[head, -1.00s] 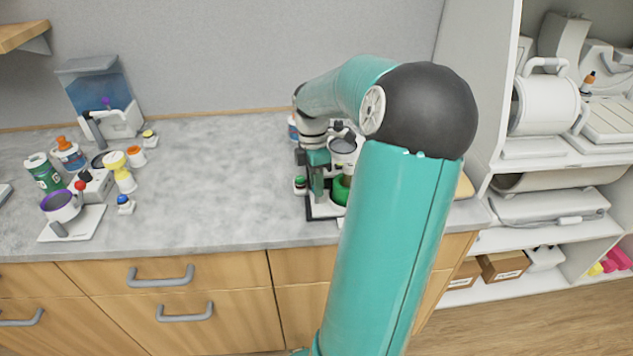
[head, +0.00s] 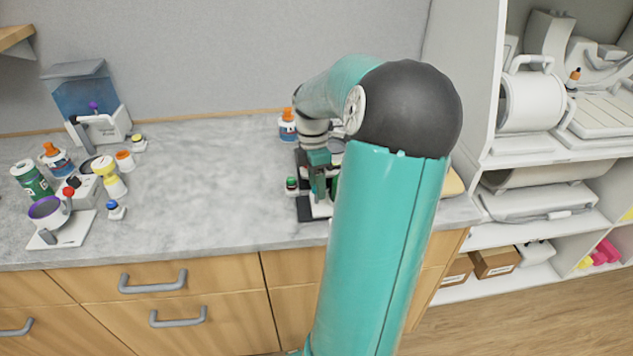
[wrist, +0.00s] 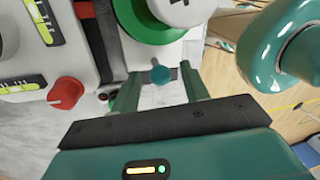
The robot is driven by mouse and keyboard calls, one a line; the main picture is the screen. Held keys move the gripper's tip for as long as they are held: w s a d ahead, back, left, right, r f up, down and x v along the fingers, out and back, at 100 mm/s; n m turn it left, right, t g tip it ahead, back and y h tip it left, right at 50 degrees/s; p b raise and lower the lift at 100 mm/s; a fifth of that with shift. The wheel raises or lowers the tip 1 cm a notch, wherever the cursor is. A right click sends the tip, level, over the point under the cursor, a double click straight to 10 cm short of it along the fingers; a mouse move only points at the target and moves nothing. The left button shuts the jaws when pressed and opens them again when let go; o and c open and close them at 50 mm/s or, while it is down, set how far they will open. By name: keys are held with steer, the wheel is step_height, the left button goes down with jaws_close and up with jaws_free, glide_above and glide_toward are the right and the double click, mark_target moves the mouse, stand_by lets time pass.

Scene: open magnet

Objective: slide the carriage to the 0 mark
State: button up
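In the wrist view, my gripper (wrist: 160,85) has two green fingers pointing up the picture, with a gap between them. A small teal knob (wrist: 160,74) shows in the gap, apart from both fingers as far as I can see. Beyond the fingertips is a white device part with a green ring (wrist: 150,22). A tick-marked yellow strip (wrist: 43,22) and a red knob (wrist: 66,93) are at the left. I cannot read a 0 mark or clearly identify the carriage. In the head view, my gripper (head: 322,186) is over a dark-based device (head: 305,211), mostly hidden by my arm.
On the grey counter (head: 210,190), a white stand with a purple-rimmed bowl (head: 46,207) and several bottles stand at the left. An orange-capped bottle (head: 288,128) stands behind the device. The counter's middle is clear. White shelves (head: 520,190) are at the right.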

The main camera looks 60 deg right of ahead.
step_height(320, 180, up, 14)
steer(key=w+d, duration=0.1)
steer(key=w, duration=0.1)
steer(key=shift+d+f, duration=0.2)
steer(key=shift+d, duration=0.1)
steer(key=shift+w+a, duration=0.1)
stand_by(0.5)
